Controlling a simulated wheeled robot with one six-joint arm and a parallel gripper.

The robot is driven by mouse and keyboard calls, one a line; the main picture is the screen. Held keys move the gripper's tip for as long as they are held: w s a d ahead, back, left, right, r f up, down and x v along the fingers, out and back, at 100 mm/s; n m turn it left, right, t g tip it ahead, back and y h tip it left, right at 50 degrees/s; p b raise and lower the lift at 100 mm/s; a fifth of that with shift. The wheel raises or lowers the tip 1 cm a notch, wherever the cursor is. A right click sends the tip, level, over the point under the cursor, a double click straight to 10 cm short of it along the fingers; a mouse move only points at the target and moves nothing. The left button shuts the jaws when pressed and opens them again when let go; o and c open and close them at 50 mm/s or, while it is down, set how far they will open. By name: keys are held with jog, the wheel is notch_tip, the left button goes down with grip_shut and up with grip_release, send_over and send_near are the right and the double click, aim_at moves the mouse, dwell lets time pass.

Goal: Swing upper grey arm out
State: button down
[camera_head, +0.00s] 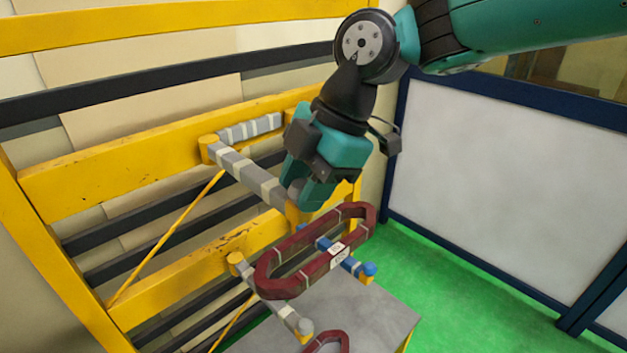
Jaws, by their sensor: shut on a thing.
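The upper grey arm (248,172) is a grey bar with pale bands, running from a yellow pivot on the rack toward the lower right. My gripper (308,194) is at its outer end and shut on it. The gripper body hides part of that end, and the exact finger contact is hard to see. A yellow piece (296,214) shows just below the fingers.
A dark red oval coil (290,262) with a white label hangs just below my gripper. A blue arm (345,258) and a lower grey arm (283,309) reach out beneath. Another grey banded bar (250,128) lies along the yellow rack (120,172). Green floor (450,290) is open at right, before a white panel (500,170).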

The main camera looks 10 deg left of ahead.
jog(key=shift+w+d, duration=0.1)
jog(key=shift+w, duration=0.1)
jog(key=c, duration=1)
grip_release()
jog(key=shift+w, duration=0.1)
jog(key=shift+d+r, duration=0.1)
jog(key=shift+r, duration=0.2)
jog(key=p+v, duration=0.4)
jog(key=v, duration=1.3)
jog(key=shift+f, duration=0.15)
jog(key=s+d+f+m+b, duration=0.3)
jog(key=s+d+f+m, duration=0.2)
jog(key=d+f+m, duration=0.1)
jog(key=s+d+f+m+t+b, duration=0.1)
jog(key=s+d+f+m+b, duration=0.2)
jog(key=s+d+f+m, duration=0.2)
jog(key=s+d+f+m+b, duration=0.3)
jog(key=s+d+f+m, duration=0.3)
jog(key=f+m, duration=0.3)
jog(key=shift+d+f+m+t, duration=0.2)
jog(key=shift+d+f, duration=0.15)
jog(key=shift+f, duration=0.35)
jog(key=shift+d+f+m+t, duration=0.2)
jog(key=shift+d+f, duration=0.15)
jog(key=shift+f, duration=0.35)
